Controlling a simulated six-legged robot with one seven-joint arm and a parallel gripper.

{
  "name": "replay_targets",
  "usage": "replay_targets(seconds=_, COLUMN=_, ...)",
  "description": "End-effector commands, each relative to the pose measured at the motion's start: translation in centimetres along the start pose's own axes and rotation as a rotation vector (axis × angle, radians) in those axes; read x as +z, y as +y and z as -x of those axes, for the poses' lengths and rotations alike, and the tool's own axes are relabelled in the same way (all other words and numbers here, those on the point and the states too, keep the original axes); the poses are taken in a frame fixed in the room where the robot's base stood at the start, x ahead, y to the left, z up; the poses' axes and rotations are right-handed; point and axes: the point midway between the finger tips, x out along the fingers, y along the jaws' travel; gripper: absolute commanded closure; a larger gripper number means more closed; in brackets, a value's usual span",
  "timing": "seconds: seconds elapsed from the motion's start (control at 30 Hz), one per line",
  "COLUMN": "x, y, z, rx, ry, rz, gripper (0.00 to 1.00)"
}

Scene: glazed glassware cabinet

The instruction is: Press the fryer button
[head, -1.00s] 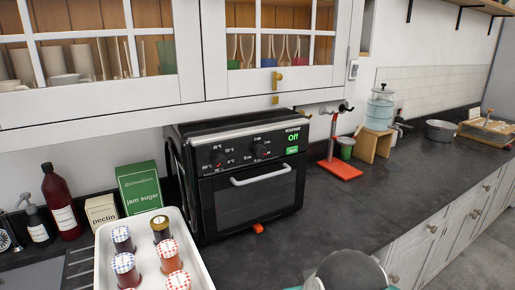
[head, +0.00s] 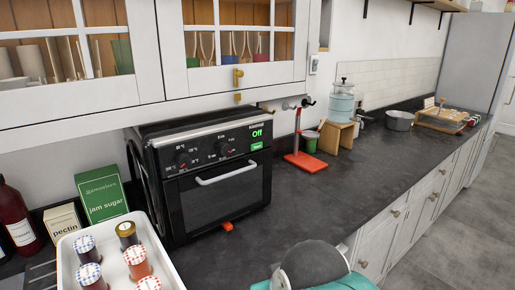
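The fryer (head: 221,206) is a black countertop oven-style unit under the wall cabinet, left of the middle. Its door, with a silver handle, is shut. Its front panel has dark knobs and a display (head: 257,133) reading "Off" in green. Just below the display is a small green button (head: 256,146), its label seemingly "Start". A rounded grey and teal part of my own body shows at the bottom edge, well in front of the fryer. My gripper's fingers do not show in the view.
A white tray (head: 66,250) of lidded jars stands left of the fryer, near a green jam sugar box (head: 101,194). A red-based stand (head: 306,162) is to the right. The dark counter (head: 345,190) right of the fryer is mostly clear. The glazed cabinet (head: 215,83) overhangs.

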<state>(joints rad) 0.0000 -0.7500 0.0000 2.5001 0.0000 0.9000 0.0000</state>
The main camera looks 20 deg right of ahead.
Motion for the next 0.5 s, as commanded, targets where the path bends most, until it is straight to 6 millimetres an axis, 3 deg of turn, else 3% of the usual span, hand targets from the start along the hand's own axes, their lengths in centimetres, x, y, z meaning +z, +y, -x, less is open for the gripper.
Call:
replay_targets(seconds=0.03, x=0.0, y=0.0, z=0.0, rx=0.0, ry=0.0, rz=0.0, gripper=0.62)
replay_targets(seconds=0.23, x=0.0, y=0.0, z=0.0, rx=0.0, ry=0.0, rz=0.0, gripper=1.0)
replay_targets(seconds=0.5, x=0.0, y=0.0, z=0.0, rx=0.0, ry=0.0, rz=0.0, gripper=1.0)
